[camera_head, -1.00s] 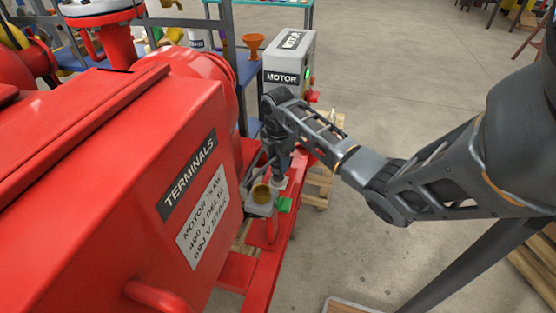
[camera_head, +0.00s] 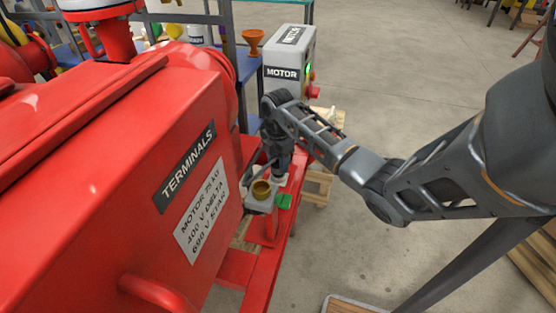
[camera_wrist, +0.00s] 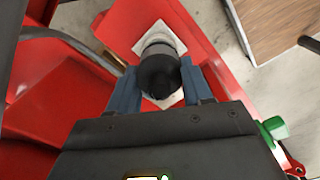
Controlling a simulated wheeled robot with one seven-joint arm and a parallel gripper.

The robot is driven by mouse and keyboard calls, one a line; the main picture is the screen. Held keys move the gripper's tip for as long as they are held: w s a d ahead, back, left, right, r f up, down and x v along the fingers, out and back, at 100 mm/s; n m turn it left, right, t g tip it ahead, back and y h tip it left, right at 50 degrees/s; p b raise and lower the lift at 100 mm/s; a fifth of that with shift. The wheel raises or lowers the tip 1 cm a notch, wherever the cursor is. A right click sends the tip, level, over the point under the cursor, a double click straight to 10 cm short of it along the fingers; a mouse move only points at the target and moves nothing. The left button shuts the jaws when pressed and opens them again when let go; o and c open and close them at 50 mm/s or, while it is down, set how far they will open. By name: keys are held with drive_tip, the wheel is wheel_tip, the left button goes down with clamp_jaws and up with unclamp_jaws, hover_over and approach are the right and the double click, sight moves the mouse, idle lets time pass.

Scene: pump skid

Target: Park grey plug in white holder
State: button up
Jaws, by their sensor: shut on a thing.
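My gripper (camera_wrist: 160,88) is shut on the grey plug (camera_wrist: 158,72), a dark round body seen nearly end-on between the two blue-grey fingers in the wrist view. A lighter grey band shows around the plug's far end. The white holder (camera_wrist: 168,43) is a square white piece on the red frame, directly beyond the plug. The plug overlaps it in view and hides its middle, so I cannot tell whether the plug is seated in it. In the head view my gripper (camera_head: 281,170) points down above the red skid rail, and the plug is mostly hidden.
A grey box with a brass-coloured round opening (camera_head: 262,189) stands just left of my gripper, with a green part (camera_head: 284,201) beside it. The red motor housing (camera_head: 120,190) fills the left. A grey motor control box (camera_head: 290,60) stands behind. Open floor lies right.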

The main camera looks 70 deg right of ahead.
drive_tip(key=shift+f+b, duration=0.35)
drive_tip(key=shift+f, duration=0.4)
drive_tip(key=o, duration=1.2)
drive_tip(key=shift+o, duration=0.2)
drive_tip(key=shift+r, duration=3.95)
